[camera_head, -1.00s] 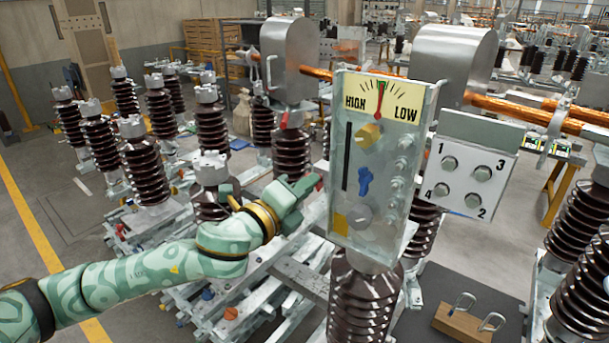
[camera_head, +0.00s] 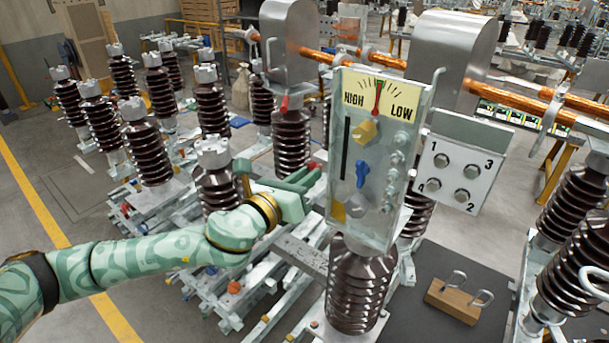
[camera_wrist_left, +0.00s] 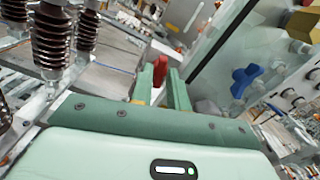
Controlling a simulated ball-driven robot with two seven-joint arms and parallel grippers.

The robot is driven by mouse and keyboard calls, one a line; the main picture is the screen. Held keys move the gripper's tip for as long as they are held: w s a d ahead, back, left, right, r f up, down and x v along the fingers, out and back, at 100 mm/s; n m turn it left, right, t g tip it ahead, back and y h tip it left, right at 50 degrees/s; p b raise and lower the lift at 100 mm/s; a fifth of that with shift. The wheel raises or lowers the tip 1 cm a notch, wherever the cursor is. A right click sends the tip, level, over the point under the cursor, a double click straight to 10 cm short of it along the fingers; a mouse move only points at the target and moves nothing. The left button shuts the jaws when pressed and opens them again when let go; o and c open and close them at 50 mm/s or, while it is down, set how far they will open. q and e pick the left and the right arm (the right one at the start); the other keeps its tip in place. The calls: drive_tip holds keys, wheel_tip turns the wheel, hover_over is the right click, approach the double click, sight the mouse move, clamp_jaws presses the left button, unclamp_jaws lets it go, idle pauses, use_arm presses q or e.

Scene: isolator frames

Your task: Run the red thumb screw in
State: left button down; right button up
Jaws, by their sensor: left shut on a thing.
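The red thumb screw (camera_wrist_left: 160,68) shows between the two green fingers in the left wrist view. In the head view a bit of red (camera_head: 316,166) shows at the fingertips. My left gripper (camera_head: 310,180) is shut on it, at the left side of the upright control box (camera_head: 337,205). The fingers (camera_wrist_left: 160,80) also show in the left wrist view, with the box's glassy side just to their right. The screw's far end and any hole for it are hidden. My right gripper is not in view.
The box carries a HIGH/LOW gauge (camera_head: 377,98), a yellow knob (camera_head: 365,131) and a blue knob (camera_head: 362,172). A numbered white plate (camera_head: 459,172) is at right. Brown ribbed insulators (camera_head: 147,150) crowd the left. A wooden block with hooks (camera_head: 452,301) lies on a dark mat.

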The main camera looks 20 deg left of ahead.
use_arm(q)
drive_tip(key=shift+f+m, duration=0.1)
drive_tip(key=shift+m, duration=0.5)
drive_tip(key=c, duration=1.4)
unclamp_jaws()
drive_tip(key=shift+o, duration=0.2)
drive_tip(key=shift+w, duration=0.1)
